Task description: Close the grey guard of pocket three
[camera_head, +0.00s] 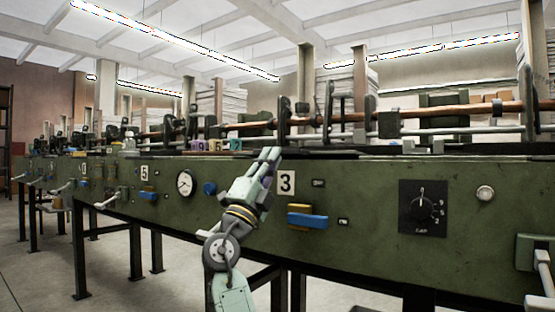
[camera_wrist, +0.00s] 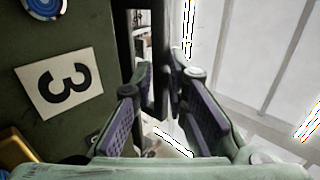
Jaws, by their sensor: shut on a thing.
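The number plate 3 (camera_head: 286,183) marks pocket three on the green panel; the same plate shows turned on its side in the wrist view (camera_wrist: 58,85). My gripper (camera_head: 270,154) reaches up in front of the panel, left of the plate, with its fingertips at the panel's top edge. In the wrist view my gripper (camera_wrist: 163,82) has its two dark-padded fingers closed around a thin dark bar (camera_wrist: 161,50). The bar may be part of the grey guard, but the fingers hide much of it. I cannot make out the whole guard or how far it stands open.
A yellow-and-blue handle (camera_head: 307,220) and a black dial (camera_head: 421,208) sit on the panel to the right. A blue knob (camera_head: 210,188) and a white gauge (camera_head: 185,184) are to the left. A copper-coloured rod (camera_head: 430,112) and uprights stand above the panel.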

